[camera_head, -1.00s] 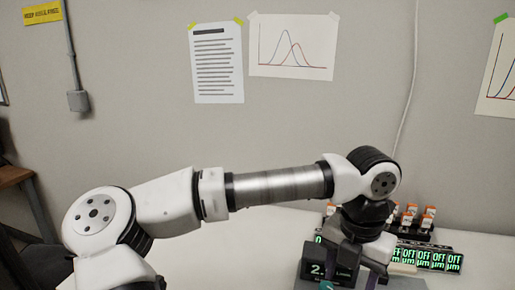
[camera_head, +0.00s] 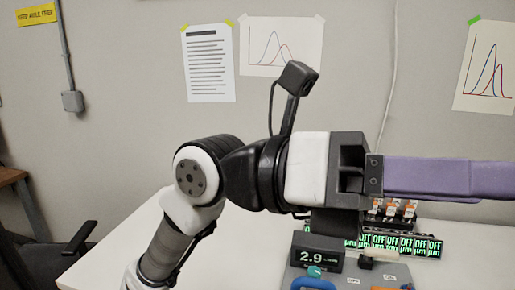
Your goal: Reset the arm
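My white and black arm rises from the lower left and bends at a black joint. My gripper (camera_head: 500,180) stretches out level to the right, above the table. Its long purple fingers reach the right part of the picture. They overlap from this side, so the gap between them is hidden and I cannot tell whether they are open. I see nothing hanging from the fingers.
Below my gripper, a black display (camera_head: 318,256) reading 2.9 stands on the white table (camera_head: 240,240). Green "OFF µm" displays (camera_head: 405,243) and orange-topped vials (camera_head: 408,209) stand behind, partly hidden. A dark chair (camera_head: 50,255) is at the left.

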